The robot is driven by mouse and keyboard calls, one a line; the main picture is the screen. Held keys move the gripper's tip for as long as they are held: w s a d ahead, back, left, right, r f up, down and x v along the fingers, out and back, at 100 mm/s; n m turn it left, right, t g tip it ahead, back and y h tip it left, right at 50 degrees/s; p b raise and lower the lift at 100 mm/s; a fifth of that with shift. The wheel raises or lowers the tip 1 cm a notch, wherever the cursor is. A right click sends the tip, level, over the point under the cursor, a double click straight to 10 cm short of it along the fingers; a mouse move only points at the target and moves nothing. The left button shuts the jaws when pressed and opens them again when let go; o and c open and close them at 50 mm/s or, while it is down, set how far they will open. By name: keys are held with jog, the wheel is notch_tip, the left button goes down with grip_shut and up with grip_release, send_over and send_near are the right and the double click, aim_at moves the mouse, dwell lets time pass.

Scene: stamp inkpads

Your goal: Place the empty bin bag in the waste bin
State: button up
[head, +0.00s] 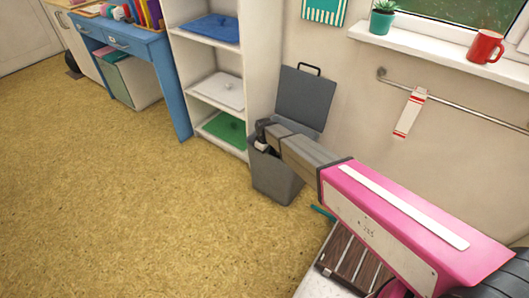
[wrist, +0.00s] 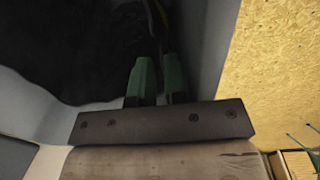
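The grey waste bin (head: 274,180) stands on the floor by the wall, its lid (head: 305,98) raised and leaning back. My gripper is at the bin's mouth in the head view, largely hidden by its own wrist. In the wrist view my gripper (wrist: 158,62) points down into the bin, its two green fingers close together with a narrow dark gap. Dark, crumpled-looking material, likely the black bin bag (wrist: 70,45), fills the upper left of the wrist view inside the bin. A thin dark strip runs beyond the fingertips; whether it is held is unclear.
A white shelf unit (head: 247,75) with blue, white and green lidded trays stands left of the bin. A wall rail (head: 460,104) and windowsill (head: 420,42) are at the right. A dark slatted box (head: 352,262) is at the lower right. The floor at left is clear.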

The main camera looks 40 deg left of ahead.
jog(key=shift+f, duration=0.55)
notch_tip(320, 180, up, 14)
jog(key=shift+s+f, duration=0.2)
jog(key=shift+s, duration=0.05)
jog(key=shift+d, duration=0.1)
jog(key=w+d+r+m, duration=0.1)
jog(key=w+d+m, duration=0.3)
jog(key=d, duration=0.8)
jog(key=w+d+r+m, duration=0.2)
jog(key=w+d, duration=0.4)
jog(key=d, duration=0.6)
jog(key=w+d+r+m, duration=0.15)
jog(key=w+d, duration=0.25)
jog(key=d, duration=0.9)
jog(key=s+d+r+m, duration=0.1)
jog(key=s+d+m, duration=0.1)
jog(key=d, duration=0.9)
jog(key=s+d+r+m, duration=0.1)
jog(key=d+m, duration=0.4)
jog(key=d, duration=0.7)
jog(key=s+d+r+m, duration=0.2)
jog(key=s+d+m, duration=0.1)
jog(key=d, duration=0.9)
jog(key=shift+s+g, duration=0.3)
jog(key=shift+m, duration=0.25)
